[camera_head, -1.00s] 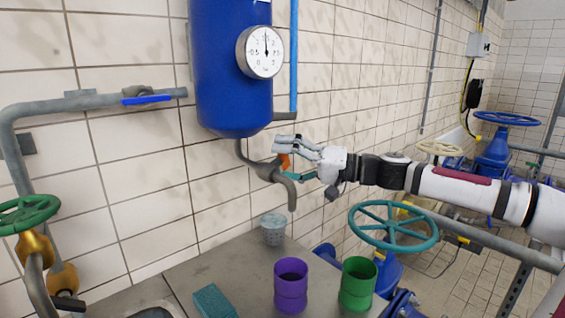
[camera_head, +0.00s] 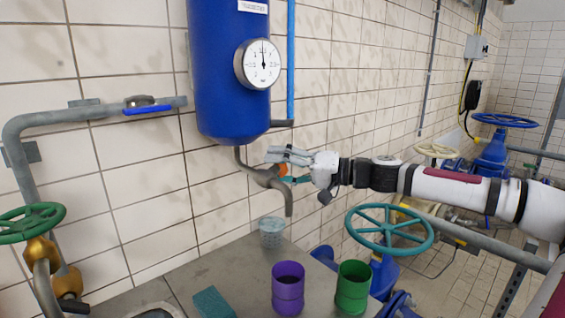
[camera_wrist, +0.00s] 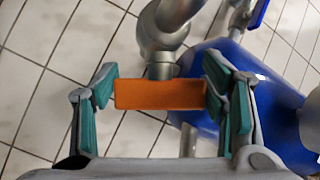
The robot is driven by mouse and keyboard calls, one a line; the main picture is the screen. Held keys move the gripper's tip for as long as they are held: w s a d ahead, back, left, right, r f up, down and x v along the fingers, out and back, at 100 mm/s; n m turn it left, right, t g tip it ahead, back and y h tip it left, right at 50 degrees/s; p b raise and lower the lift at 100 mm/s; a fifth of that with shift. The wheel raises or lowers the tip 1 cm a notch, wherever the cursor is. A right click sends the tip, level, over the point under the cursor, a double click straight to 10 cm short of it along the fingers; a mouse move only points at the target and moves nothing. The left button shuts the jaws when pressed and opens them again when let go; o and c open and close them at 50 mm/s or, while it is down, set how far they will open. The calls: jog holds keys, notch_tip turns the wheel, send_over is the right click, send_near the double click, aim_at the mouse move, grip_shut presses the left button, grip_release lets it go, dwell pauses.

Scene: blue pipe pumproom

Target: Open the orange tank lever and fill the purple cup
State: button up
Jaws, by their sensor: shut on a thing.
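The orange lever (camera_wrist: 160,94) of the tank tap lies between my gripper's teal finger pads in the wrist view, with a pad at each end. My gripper (camera_head: 283,170) is shut on it beside the tap (camera_head: 262,178) in the head view, where the fingers hide most of the lever. The tap's grey spout (camera_head: 289,204) points down under the blue tank (camera_head: 230,80). The purple cup (camera_head: 288,290) stands upright on the grey counter, in front of the spout and apart from it. No water shows at the spout.
A green cup (camera_head: 353,288) stands right of the purple one. A light perforated cup (camera_head: 272,232) sits beneath the spout. A teal sponge (camera_head: 212,303) lies on the counter (camera_head: 235,268). A teal handwheel (camera_head: 388,230) stands below my arm.

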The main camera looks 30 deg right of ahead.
jog(key=shift+s+r+m+g+h+p, duration=0.15)
jog(key=shift+m+h+p, duration=0.3)
jog(key=shift+p, duration=0.95)
jog(key=shift+r+m+g+h+p, duration=0.15)
jog(key=shift+m+h+p, duration=0.3)
jog(key=shift+p, duration=0.95)
jog(key=shift+f+h+p, duration=0.3)
jog(key=shift+p, duration=0.4)
jog(key=o, duration=1.2)
jog(key=shift+c, duration=0.2)
jog(key=v, duration=1.1)
jog(key=shift+s+d+r, duration=0.2)
jog(key=shift+d+r, duration=0.05)
